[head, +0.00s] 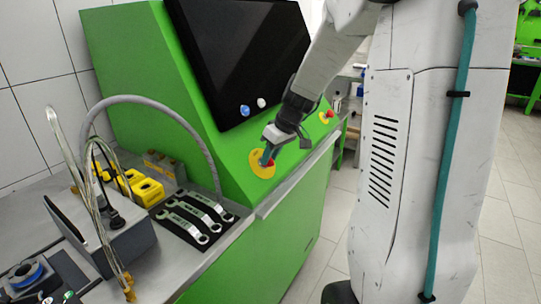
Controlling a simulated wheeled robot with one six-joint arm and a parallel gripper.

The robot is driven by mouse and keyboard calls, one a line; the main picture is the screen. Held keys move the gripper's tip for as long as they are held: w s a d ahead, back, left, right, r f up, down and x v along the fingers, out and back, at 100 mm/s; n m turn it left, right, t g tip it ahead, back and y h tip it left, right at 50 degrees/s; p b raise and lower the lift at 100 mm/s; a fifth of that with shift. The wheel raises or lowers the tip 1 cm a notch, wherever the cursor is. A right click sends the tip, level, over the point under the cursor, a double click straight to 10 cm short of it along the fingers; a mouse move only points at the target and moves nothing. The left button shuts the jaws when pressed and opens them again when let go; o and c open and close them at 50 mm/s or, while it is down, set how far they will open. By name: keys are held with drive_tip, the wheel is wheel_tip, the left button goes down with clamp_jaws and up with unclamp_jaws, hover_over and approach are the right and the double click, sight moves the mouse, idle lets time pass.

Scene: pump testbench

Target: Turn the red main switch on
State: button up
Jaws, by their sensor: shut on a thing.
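The red main switch (266,163) sits on a yellow round plate (259,170) on the sloped green front of the testbench (233,165). My gripper (268,155) is at this switch, with its fingers shut on it. The fingers hide most of the switch, so its turned position cannot be told. A second red knob (330,113) on a yellow plate is farther right on the same panel, apart from my gripper.
A dark screen (240,60) is above the panel, with a blue button (245,110) and a white button (261,102) below it. Wrenches (197,212) lie in a black tray on the metal worktop at left, near a grey hose (150,100).

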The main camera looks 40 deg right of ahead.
drive_tip(key=m+y, duration=0.1)
drive_tip(key=m, duration=0.2)
drive_tip(key=shift+d+m+y, duration=0.2)
drive_tip(key=shift+m+y, duration=0.2)
drive_tip(key=m, duration=0.1)
drive_tip(key=m+y, duration=0.1)
drive_tip(key=m, duration=0.1)
drive_tip(key=shift+d+f+y, duration=0.15)
drive_tip(key=shift+y, duration=0.15)
drive_tip(key=m, duration=0.2)
drive_tip(key=m+t+y, duration=0.1)
drive_tip(key=m, duration=0.1)
drive_tip(key=shift+s+d+f+y, duration=0.1)
drive_tip(key=shift+y, duration=0.2)
drive_tip(key=shift+f+m+t+y, duration=0.1)
drive_tip(key=shift+m+t+y, duration=0.4)
drive_tip(key=shift+m, duration=1.2)
drive_tip(key=o, duration=0.6)
drive_tip(key=shift+o, duration=0.2)
drive_tip(key=v, duration=0.7)
drive_tip(key=shift+s+d, duration=0.2)
drive_tip(key=shift+s, duration=0.15)
